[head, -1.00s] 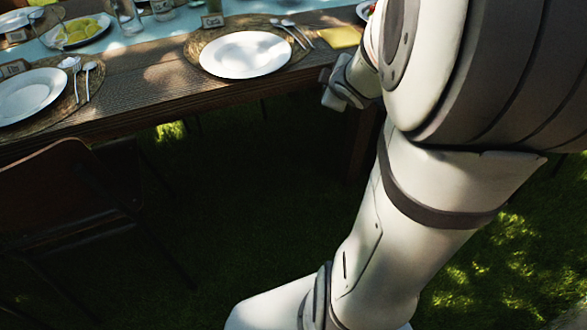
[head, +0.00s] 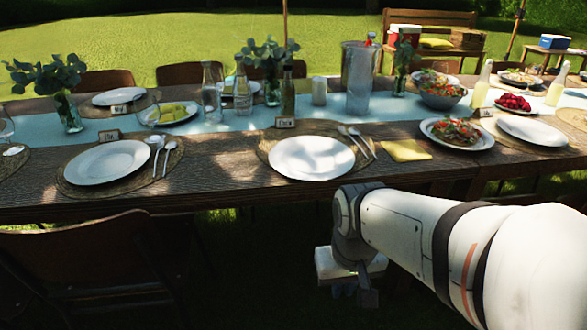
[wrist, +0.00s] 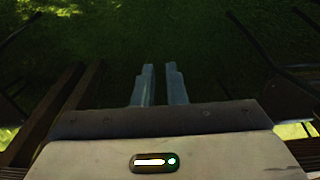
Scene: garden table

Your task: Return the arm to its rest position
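My gripper (head: 355,291) hangs at the end of my white arm, below and in front of the near table edge in the head view. In the wrist view its two grey fingers (wrist: 161,86) point away over dark grass with a gap between them. Nothing is between the fingers, so the gripper is open and empty. In the head view the fingers are small and in shadow.
The wooden table (head: 225,178) is set with white plates (head: 311,158), a yellow napkin (head: 405,150), salad (head: 456,131), bottles and vases. A dark chair (head: 85,265) stands at the near left. Dark grass lies below my gripper.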

